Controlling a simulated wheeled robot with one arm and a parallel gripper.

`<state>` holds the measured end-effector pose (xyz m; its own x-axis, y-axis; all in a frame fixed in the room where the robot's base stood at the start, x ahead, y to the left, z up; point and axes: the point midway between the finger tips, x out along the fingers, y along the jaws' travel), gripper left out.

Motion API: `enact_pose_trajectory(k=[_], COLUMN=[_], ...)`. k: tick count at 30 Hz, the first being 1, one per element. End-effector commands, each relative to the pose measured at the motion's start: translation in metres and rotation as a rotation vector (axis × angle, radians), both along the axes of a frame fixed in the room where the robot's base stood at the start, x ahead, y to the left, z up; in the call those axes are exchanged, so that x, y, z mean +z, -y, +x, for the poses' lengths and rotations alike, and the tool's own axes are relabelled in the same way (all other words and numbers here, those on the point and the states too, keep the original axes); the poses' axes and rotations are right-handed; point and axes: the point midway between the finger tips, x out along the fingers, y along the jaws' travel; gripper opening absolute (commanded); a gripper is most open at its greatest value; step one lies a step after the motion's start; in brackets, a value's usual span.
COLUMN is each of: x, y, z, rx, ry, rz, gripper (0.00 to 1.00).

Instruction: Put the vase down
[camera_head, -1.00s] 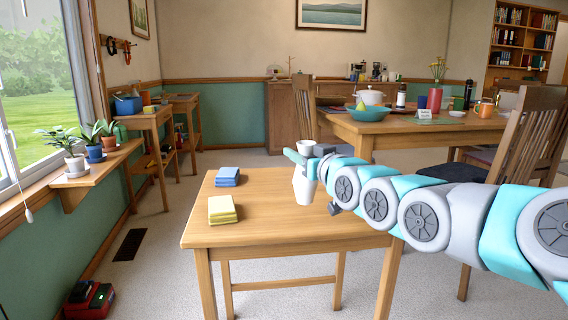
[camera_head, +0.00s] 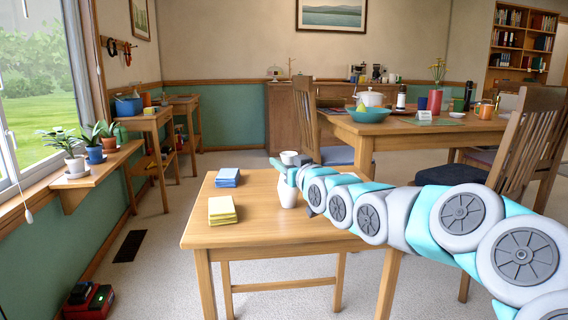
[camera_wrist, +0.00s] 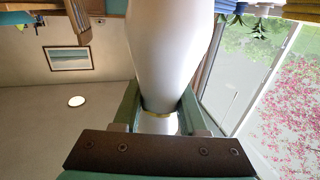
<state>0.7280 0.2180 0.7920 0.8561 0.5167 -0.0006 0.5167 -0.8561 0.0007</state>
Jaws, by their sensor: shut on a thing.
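The white vase (camera_head: 287,193) is upright over the right part of the small wooden table (camera_head: 262,236) in the head view. Its base looks at or just above the tabletop; I cannot tell whether it touches. My gripper (camera_head: 289,168) is shut on the vase near its top, and the arm reaches in from the right. In the wrist view the vase (camera_wrist: 172,45) fills the middle, with its narrow neck between the fingers (camera_wrist: 160,110). The arm hides part of the table's right side.
The front middle of the tabletop is clear. A wooden chair (camera_head: 530,140) and a larger laid table (camera_head: 400,130) stand behind to the right. Potted plants (camera_head: 94,150) line the window shelf.

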Motion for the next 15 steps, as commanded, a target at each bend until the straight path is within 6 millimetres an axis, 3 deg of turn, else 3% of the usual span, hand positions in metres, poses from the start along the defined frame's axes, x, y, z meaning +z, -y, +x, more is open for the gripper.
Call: enact_pose_trajectory(k=[7, 8, 15], x=[-0.0020, -0.0017, -0.0012], y=[0.0004, 0.0003, 0.0002], z=[0.0000, -0.0001, -0.0001], rx=[-0.001, 0.000, 0.000], ry=[0.001, 0.001, 0.001], rz=[0.001, 0.001, 0.001], gripper=[0.00, 0.44, 0.71])
